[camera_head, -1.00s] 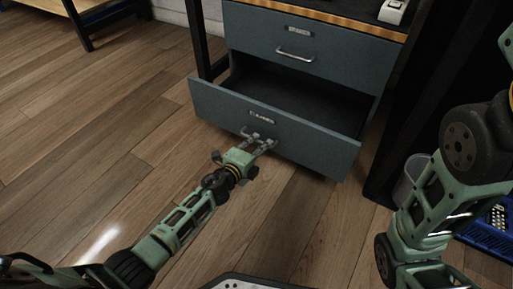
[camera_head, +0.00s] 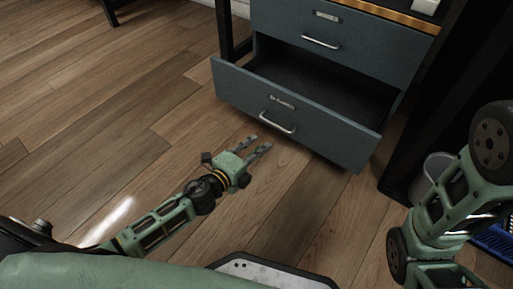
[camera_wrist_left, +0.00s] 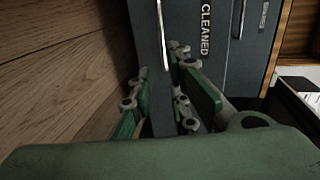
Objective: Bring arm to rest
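My left gripper (camera_head: 259,143) is open and empty, low over the floor just in front of the pulled-out lower drawer (camera_head: 340,139). Its fingertips are apart from that drawer's metal handle (camera_head: 277,122). In the left wrist view the spread green fingers (camera_wrist_left: 160,82) show, with the handle (camera_wrist_left: 161,35) and a "CLEANED" label (camera_wrist_left: 206,28) beyond them. My right arm (camera_head: 465,190) is bent at the right edge of the head view; its gripper is out of the picture.
The upper drawer (camera_head: 345,48) of the dark cabinet is shut. A grey bin (camera_head: 436,168) and a blue crate (camera_head: 494,243) stand at the right, partly behind my right arm. The wooden floor (camera_head: 110,110) at the left is clear.

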